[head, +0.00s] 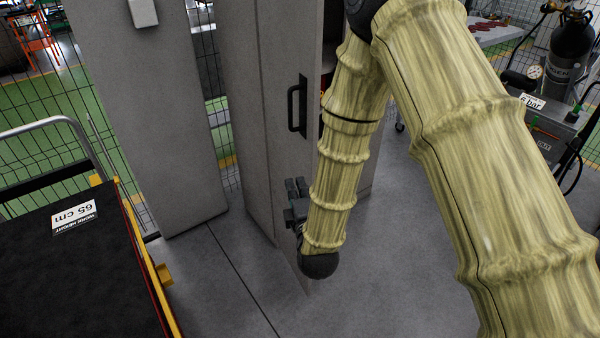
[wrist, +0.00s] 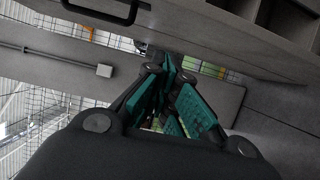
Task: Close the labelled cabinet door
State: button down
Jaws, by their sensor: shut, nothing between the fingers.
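The grey cabinet door (head: 282,60) stands open in the head view, with a black bar handle (head: 298,105) on its face. The handle also shows at the top left of the wrist view (wrist: 100,12). No label is visible on the door. My gripper (head: 296,187) is low by the door, below the handle, and partly hidden by my wrist. Its green-padded fingers (wrist: 172,82) are shut and empty in the wrist view. I cannot tell whether they touch the door. My arm hides much of the cabinet opening; open compartments (wrist: 275,14) show at the wrist view's top right.
A grey pillar (head: 150,120) and wire fence stand left of the cabinet. A black-topped cart (head: 70,270) labelled 65 cm is at lower left. A gas cylinder (head: 572,50) and a grey unit (head: 548,125) stand at right. Grey floor between is clear.

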jog(key=w+d+p, duration=0.1)
jog(key=w+p, duration=0.3)
jog(key=w, duration=0.7)
jog(key=shift+d, duration=0.35)
